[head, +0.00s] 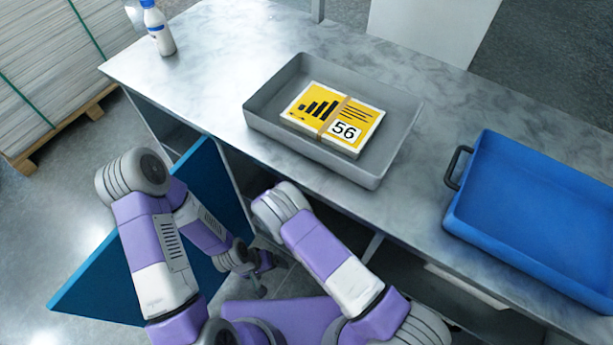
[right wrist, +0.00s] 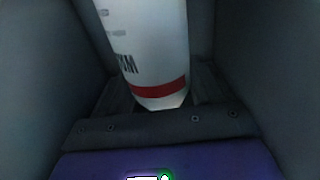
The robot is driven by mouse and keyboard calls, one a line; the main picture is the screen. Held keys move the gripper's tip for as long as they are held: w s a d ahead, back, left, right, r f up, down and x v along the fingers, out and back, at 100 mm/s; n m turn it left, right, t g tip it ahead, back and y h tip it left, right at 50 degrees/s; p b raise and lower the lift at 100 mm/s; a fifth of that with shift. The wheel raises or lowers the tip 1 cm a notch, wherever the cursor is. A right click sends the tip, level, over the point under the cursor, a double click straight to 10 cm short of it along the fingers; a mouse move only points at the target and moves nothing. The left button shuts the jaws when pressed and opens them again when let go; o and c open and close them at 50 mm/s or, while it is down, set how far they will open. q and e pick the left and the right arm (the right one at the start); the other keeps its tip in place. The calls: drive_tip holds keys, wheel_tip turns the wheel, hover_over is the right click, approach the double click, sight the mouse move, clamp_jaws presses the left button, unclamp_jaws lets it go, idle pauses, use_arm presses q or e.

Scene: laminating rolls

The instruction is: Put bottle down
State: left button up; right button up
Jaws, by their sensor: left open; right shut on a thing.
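My right gripper (right wrist: 162,85) shows in the right wrist view, shut on a white bottle (right wrist: 152,45) with a red band and dark lettering. The bottle's top is out of frame, and I cannot tell whether its base touches a surface. In the head view the right hand and this bottle are hidden below the elbow, at the bench front. My left gripper (head: 264,275) is open and empty, low in front of the bench. Another white bottle (head: 160,32) with a blue cap stands on the bench at the far left.
The bench top (head: 215,60) holds a grey tray (head: 370,177) with a strapped yellow pack (head: 330,120) marked 56, and a blue tray (head: 540,215) at right. A blue door panel (head: 110,275) stands open below the bench. Dark walls surround the right gripper. A loaded pallet (head: 60,125) is at left.

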drive_tip(key=shift+w+f+b, duration=0.1)
drive_tip(key=shift+f+b, duration=0.5)
drive_tip(key=shift+f, duration=1)
drive_tip(key=shift+f, duration=0.1)
drive_tip(key=shift+f, duration=0.15)
drive_tip(key=o, duration=1.4)
